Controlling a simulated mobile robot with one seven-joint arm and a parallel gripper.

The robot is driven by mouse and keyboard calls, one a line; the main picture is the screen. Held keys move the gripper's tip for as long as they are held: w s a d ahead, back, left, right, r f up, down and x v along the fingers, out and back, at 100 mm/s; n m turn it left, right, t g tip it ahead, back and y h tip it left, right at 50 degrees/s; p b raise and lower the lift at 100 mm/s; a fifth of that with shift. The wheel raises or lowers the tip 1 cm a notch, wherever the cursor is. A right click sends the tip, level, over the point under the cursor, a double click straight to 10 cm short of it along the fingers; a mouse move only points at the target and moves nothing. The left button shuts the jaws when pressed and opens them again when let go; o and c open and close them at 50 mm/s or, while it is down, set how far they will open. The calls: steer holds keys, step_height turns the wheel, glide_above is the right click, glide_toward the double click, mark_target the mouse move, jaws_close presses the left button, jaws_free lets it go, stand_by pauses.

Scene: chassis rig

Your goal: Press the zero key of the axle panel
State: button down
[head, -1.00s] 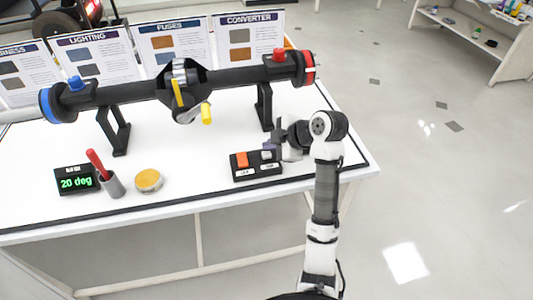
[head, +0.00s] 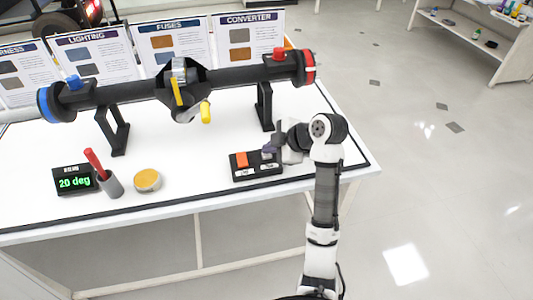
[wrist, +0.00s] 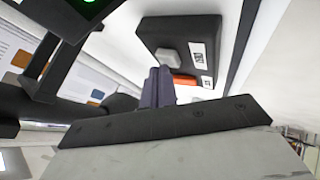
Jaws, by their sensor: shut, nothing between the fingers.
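The black axle panel (head: 256,174) lies flat near the table's front right. It has an orange key (head: 241,160) on the left and a light grey key on the right, each with a small white label too small to read. My gripper (head: 268,149) is shut and empty, its dark fingertips right at the grey key and mostly covering it. The wrist view shows the panel (wrist: 200,30), the grey key (wrist: 171,54) and part of the orange key (wrist: 185,81). My fingertips (wrist: 158,78) appear close to the grey key; I cannot tell whether they touch it.
A display (head: 75,180) reads 20 deg. The black axle (head: 225,78) spans the table on stands behind the panel. The tabletop (head: 185,150) between is clear.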

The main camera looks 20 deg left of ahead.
mark_target(270, 155)
steer(key=shift+f, duration=0.25)
steer(key=shift+r, duration=0.1)
stand_by(0.3)
steer(key=shift+r+p, duration=0.5)
steer(key=shift+r, duration=0.35)
steer(key=shift+r+p, duration=1.8)
steer(key=shift+r, duration=0.75)
steer(key=shift+f, duration=0.1)
